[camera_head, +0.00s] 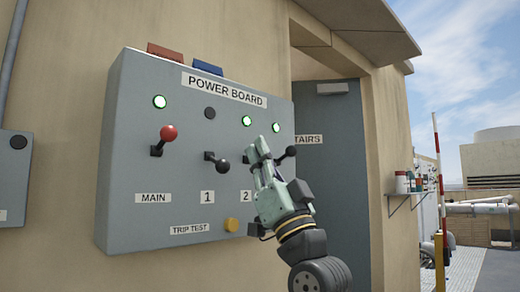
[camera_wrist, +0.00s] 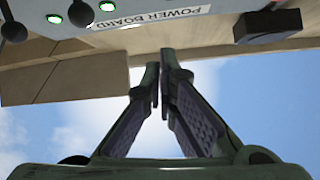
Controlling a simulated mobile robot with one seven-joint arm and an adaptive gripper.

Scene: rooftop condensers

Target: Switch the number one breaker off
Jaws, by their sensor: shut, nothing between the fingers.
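The grey power board (camera_head: 120,205) hangs on the wall in the head view. The number one breaker lever (camera_head: 222,164), above the label 1 (camera_head: 207,197), has its black knob tipped down to the right. The lamp above it (camera_head: 209,113) is dark. My gripper (camera_head: 259,150) is shut and empty, right of that lever and apart from it. It covers the second breaker lever in the head view. In the wrist view, the closed fingertips (camera_wrist: 160,85) point toward wall and sky, with the board along the top edge.
The red-knobbed main lever (camera_head: 168,133) points up under a lit green lamp (camera_head: 159,102). Another black-knobbed lever (camera_head: 290,151) is right of my gripper, under a green lamp (camera_head: 276,127). A yellow trip test button (camera_head: 231,225) sits below. A door (camera_head: 340,190) stands behind on the right.

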